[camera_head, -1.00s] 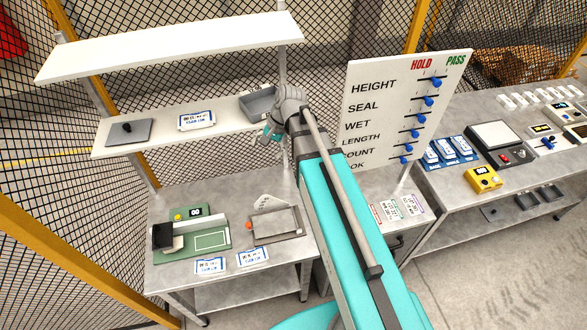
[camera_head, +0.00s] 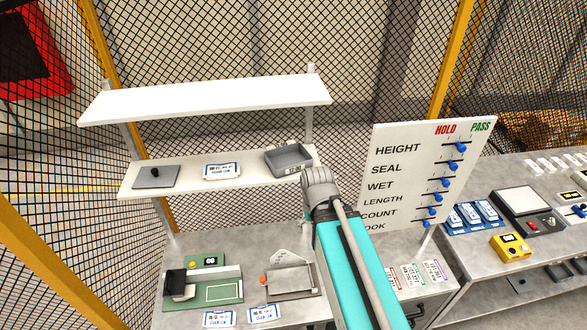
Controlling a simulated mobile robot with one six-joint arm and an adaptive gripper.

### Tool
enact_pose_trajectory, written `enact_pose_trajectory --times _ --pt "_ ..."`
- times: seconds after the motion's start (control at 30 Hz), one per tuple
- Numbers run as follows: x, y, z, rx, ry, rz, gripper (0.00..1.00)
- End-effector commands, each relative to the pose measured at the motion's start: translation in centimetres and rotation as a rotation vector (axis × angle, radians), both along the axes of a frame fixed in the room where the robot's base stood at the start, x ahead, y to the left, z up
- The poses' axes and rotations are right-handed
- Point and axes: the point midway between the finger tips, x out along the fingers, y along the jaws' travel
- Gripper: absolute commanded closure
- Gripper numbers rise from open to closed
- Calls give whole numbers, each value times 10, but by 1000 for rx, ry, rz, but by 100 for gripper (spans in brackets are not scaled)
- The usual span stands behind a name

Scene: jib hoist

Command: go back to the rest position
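My teal and grey arm reaches up from the lower right and ends in view at a grey ribbed joint, just right of the middle shelf. My gripper does not show; it is hidden behind the arm or turned away. A grey bin (camera_head: 289,160) stands at the right end of the middle shelf (camera_head: 195,178), left of and above the arm's joint. No thing is seen held.
A workbench (camera_head: 255,240) carries a green fixture (camera_head: 222,292), a grey tray (camera_head: 290,281) and labelled cards (camera_head: 219,319). A slider board (camera_head: 425,175) marked HOLD and PASS stands right of the arm. A side bench (camera_head: 480,262) holds instruments. Mesh fence closes the back.

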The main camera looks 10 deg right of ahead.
Motion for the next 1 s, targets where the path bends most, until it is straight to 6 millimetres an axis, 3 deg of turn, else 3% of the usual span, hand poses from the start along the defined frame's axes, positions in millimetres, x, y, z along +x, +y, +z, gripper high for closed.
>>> enact_pose_trajectory --times 0.27,1.0 --pt "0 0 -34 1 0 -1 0" --pt "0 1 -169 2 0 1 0"
